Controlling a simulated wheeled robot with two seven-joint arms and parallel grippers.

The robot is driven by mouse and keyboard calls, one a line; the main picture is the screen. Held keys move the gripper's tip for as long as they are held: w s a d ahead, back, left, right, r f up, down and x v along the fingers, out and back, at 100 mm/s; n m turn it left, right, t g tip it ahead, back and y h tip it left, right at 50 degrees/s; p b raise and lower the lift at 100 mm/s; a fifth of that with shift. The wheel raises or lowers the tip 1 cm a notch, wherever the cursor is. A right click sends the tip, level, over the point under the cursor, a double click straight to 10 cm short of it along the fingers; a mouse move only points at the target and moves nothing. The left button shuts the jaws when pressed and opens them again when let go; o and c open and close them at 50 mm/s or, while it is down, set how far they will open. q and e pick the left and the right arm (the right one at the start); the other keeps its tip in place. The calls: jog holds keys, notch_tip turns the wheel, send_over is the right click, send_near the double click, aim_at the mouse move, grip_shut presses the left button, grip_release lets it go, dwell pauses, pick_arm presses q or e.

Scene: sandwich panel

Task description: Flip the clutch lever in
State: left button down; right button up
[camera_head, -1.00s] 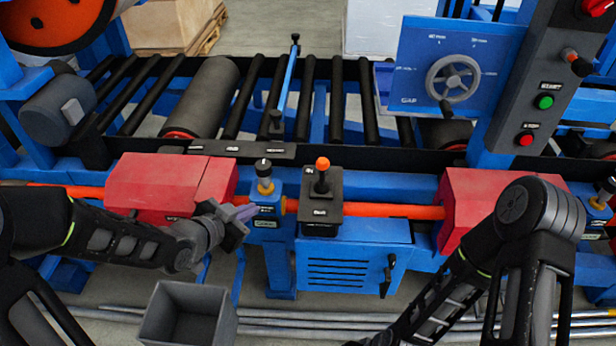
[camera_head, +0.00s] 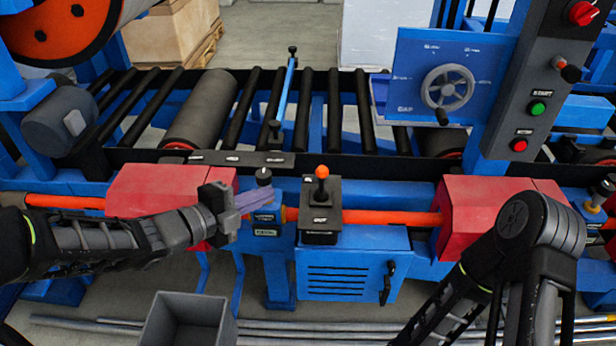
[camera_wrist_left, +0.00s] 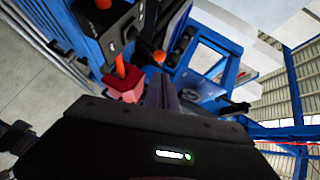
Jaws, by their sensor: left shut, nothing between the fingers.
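The clutch lever (camera_head: 322,185) is a short black stick with an orange ball knob. It stands on a black plate (camera_head: 321,215) with small white labels, on the front of the machine. It looks roughly upright; I cannot tell which way it leans. My left gripper (camera_head: 262,197) is shut and empty, left of the lever and apart from it. Its purple-grey fingers point right, just below a small black knob (camera_head: 264,177). They also show in the left wrist view (camera_wrist_left: 161,92), where an orange ball (camera_wrist_left: 159,56) appears close to their tips. My right gripper is out of view.
Red covers (camera_head: 150,190) (camera_head: 480,205) flank the lever, with an orange shaft (camera_head: 390,218) running between them. A blue vented box (camera_head: 345,265) sits below. A handwheel (camera_head: 447,87) is behind right, and a grey bin (camera_head: 187,320) stands in front.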

aim_at(318, 174)
pick_arm(q)
jog(key=p+x, duration=0.2)
jog(key=x, duration=1.1)
jog(key=shift+w+d+f, duration=0.1)
jog(key=shift+w+d, duration=0.05)
jog(key=shift+w, duration=0.05)
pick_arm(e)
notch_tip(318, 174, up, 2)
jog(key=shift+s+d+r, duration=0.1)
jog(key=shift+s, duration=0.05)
pick_arm(q)
jog(key=shift+d, duration=0.1)
